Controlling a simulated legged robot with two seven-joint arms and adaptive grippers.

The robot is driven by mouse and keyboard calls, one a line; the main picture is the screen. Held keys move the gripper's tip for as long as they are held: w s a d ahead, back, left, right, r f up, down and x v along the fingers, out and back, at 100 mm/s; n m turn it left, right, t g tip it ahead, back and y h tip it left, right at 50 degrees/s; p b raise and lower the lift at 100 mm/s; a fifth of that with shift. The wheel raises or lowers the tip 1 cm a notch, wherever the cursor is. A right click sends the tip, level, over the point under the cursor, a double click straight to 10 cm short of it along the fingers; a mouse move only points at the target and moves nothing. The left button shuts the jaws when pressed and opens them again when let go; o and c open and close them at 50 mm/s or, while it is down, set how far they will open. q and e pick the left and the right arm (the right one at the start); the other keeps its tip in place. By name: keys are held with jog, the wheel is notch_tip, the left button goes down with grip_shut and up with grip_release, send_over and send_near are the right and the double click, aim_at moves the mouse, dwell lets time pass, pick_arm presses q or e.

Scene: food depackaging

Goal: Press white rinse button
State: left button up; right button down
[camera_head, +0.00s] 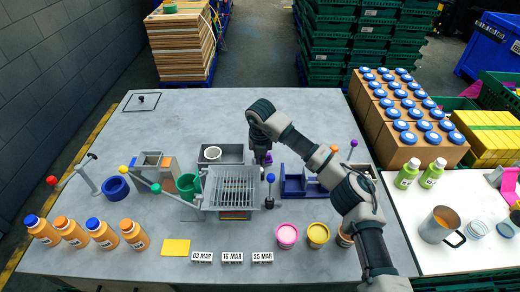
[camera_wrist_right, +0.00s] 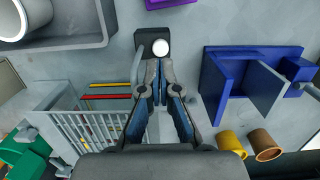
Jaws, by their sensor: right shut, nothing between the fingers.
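The white rinse button (camera_wrist_right: 160,47) is a round white disc on a small dark housing (camera_wrist_right: 146,38), at the top middle of the right wrist view. My right gripper (camera_wrist_right: 158,70) is shut and empty, with its fingertips at the lower edge of the housing, just below the button in the picture. Whether they touch it I cannot tell. In the head view, my right gripper (camera_head: 263,158) points down beside the sink area, and the button is not clearly seen behind it. My left gripper is not in view.
A metal rack (camera_head: 232,186) and a grey basin (camera_head: 230,149) with a white cup (camera_head: 212,153) stand left of the gripper. A blue fixture (camera_head: 292,185) stands to the right. Pink (camera_head: 287,234) and yellow (camera_head: 318,233) tubs stand nearer the front edge.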

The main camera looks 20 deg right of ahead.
notch_tip(320, 180, down, 3)
jog(key=shift+w+d+r, duration=0.1)
jog(key=shift+w, duration=0.05)
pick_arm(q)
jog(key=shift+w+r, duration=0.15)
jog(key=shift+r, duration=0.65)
pick_arm(e)
jog(key=shift+w+f, duration=0.1)
jog(key=shift+f, duration=0.55)
